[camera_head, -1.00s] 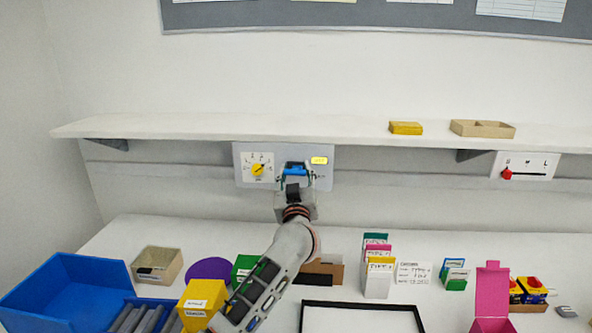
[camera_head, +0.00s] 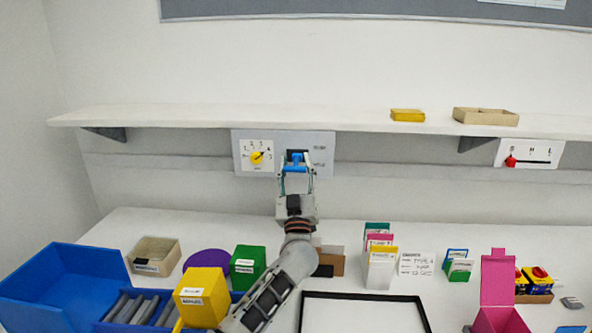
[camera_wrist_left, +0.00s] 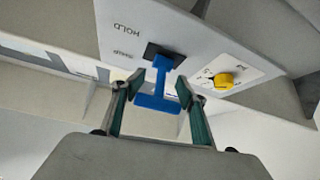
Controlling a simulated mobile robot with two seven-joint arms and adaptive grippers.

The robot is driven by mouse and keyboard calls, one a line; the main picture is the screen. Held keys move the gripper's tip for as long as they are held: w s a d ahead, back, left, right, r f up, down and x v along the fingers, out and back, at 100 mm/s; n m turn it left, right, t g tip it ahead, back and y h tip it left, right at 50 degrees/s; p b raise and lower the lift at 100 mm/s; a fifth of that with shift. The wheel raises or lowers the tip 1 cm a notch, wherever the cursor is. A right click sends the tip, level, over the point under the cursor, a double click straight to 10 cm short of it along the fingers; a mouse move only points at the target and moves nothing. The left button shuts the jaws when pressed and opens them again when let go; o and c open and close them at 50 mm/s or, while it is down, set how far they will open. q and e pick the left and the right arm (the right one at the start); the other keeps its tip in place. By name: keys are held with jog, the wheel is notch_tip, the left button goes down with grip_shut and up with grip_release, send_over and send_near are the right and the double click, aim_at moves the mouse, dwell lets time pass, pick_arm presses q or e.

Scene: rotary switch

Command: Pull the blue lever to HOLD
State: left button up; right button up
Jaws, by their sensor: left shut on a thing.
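The blue lever (camera_head: 296,160) is T-shaped and sticks out of a dark slot on the grey wall panel (camera_head: 325,141) under the shelf. In the left wrist view the lever (camera_wrist_left: 158,88) stands out from the slot between the fingertips (camera_wrist_left: 157,92). The word HOLD (camera_wrist_left: 125,28) is printed upside down there, with a smaller marking beside the slot. My right gripper is not in view.
A yellow knob (camera_head: 257,157) with a dial is left of the lever on the panel. The white shelf (camera_head: 220,116) runs just above. Below, the table holds a blue bin (camera_head: 60,285), a yellow box (camera_head: 203,296), a green box (camera_head: 247,267) and card stacks (camera_head: 381,262).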

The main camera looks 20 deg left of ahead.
pick_arm(q)
jog(key=shift+d+f, duration=0.1)
jog(key=shift+f, duration=0.15)
jog(key=o, duration=1.6)
jog(key=shift+s, duration=0.1)
jog(key=shift+r, duration=0.2)
jog(key=v, duration=1.2)
